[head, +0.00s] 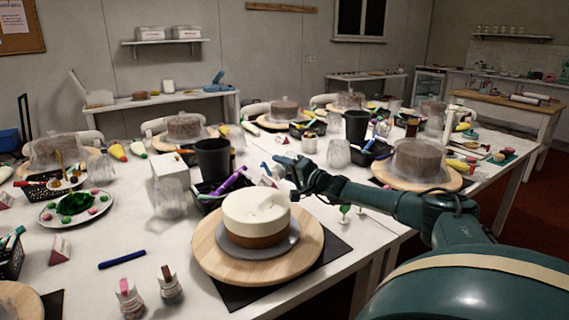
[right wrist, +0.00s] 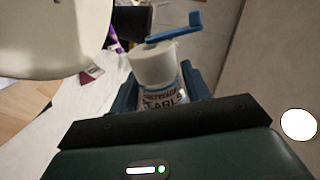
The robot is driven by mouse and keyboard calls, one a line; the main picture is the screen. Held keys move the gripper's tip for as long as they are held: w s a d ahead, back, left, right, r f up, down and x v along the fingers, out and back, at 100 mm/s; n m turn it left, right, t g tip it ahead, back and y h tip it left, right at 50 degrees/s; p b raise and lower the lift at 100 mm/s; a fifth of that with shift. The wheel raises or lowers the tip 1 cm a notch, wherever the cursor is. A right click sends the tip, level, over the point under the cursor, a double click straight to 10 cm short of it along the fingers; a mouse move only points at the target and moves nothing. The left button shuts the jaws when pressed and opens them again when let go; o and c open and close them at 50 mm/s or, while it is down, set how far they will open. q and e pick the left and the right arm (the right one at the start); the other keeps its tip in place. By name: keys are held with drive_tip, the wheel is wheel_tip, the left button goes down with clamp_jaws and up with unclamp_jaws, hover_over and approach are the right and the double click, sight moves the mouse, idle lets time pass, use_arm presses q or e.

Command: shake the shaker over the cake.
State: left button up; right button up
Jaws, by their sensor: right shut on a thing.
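The cake (head: 257,212), cream on top and brown below, sits on a grey board (head: 258,246) on a round wooden turntable (head: 230,264). Its pale edge also fills the upper left of the right wrist view (right wrist: 50,35). My right gripper (head: 284,167) is just behind and right of the cake, above the table. It is shut on a shaker (right wrist: 154,66), a small labelled jar with a white top. The jar's lower part is hidden between the fingers, and I cannot tell its tilt. In the head view the shaker is too small to make out clearly. My left gripper is out of view.
Two small bottles (head: 170,285) and a blue pen-like stick (head: 122,259) lie in front left of the cake. A dark cup (head: 212,160), a black basket and clear glasses stand behind it. Other covered cakes (head: 418,160) stand along the tables.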

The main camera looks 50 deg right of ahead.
drive_tip(key=shift+w+a+r, duration=0.1)
drive_tip(key=shift+w+a, duration=0.1)
drive_tip(key=shift+w, duration=0.55)
drive_tip(key=shift+n+b, duration=0.35)
drive_tip(key=shift+n, duration=0.05)
drive_tip(key=shift+a+r, duration=0.1)
drive_tip(key=shift+r, duration=0.05)
drive_tip(key=shift+d+r+p, duration=0.3)
drive_tip(key=shift+d, duration=0.1)
drive_tip(key=shift+a+f+b, duration=0.25)
drive_tip(key=shift+f+b, duration=0.1)
drive_tip(key=shift+f, duration=0.05)
drive_tip(key=shift+a, duration=0.15)
drive_tip(key=shift+r+n, duration=0.15)
drive_tip(key=shift+n, duration=0.35)
drive_tip(key=shift+r, duration=0.1)
